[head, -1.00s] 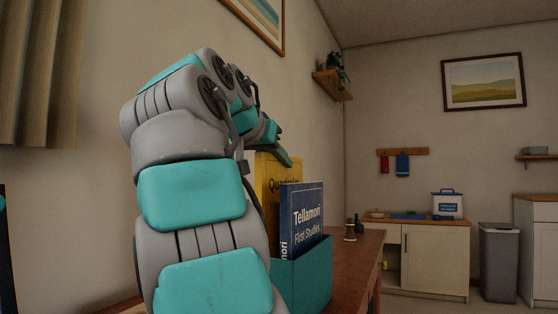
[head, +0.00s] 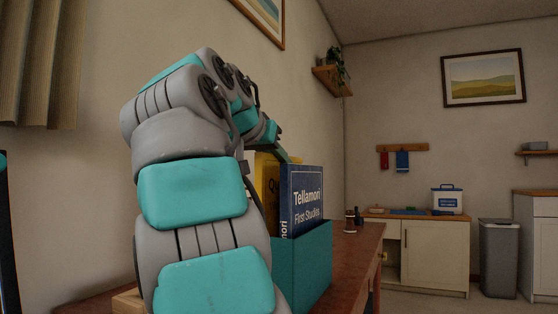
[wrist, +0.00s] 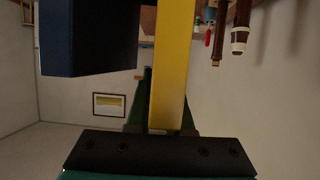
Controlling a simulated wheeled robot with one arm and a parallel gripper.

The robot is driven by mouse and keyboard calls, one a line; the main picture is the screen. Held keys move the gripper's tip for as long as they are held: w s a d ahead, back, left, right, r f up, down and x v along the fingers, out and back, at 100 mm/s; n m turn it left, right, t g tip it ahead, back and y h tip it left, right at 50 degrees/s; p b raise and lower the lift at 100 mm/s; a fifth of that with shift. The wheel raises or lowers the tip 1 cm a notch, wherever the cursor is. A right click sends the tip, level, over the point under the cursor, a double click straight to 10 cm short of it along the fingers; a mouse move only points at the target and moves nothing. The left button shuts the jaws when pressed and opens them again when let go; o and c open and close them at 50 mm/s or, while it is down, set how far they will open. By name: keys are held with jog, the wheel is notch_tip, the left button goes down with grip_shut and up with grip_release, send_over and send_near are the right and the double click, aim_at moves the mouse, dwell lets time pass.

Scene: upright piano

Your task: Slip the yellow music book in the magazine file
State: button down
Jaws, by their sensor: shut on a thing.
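The yellow music book (head: 266,180) is upright, partly hidden behind the blue Tellamori book (head: 306,200) and my arm. The blue book stands in the teal magazine file (head: 306,265). My gripper (head: 280,153) is at the top of the yellow book. In the wrist view, the yellow book (wrist: 170,60) is edge-on between my fingers (wrist: 168,115), which are shut on it. The blue book (wrist: 88,40) is beside it with a gap. The yellow book's lower end is hidden, so I cannot tell whether it is inside the file.
The file stands on a reddish-brown wooden top (head: 350,250), with a small brown-and-white item (head: 350,222) beyond it. A wall shelf with a plant (head: 334,75) is above. A cabinet (head: 425,255) and a grey bin (head: 498,258) are across the room.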

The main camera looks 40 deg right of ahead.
jog(key=shift+f+b, duration=0.75)
jog(key=shift+f, duration=0.2)
jog(key=c, duration=0.7)
grip_release()
jog(key=shift+a, duration=0.1)
jog(key=p+v, duration=0.1)
jog(key=v, duration=0.5)
jog(key=shift+s+a+r, duration=0.1)
jog(key=shift+a+r, duration=0.15)
jog(key=shift+r, duration=0.05)
jog(key=shift+s+a+p, duration=0.2)
jog(key=shift+a+p, duration=0.1)
jog(key=shift+a, duration=0.15)
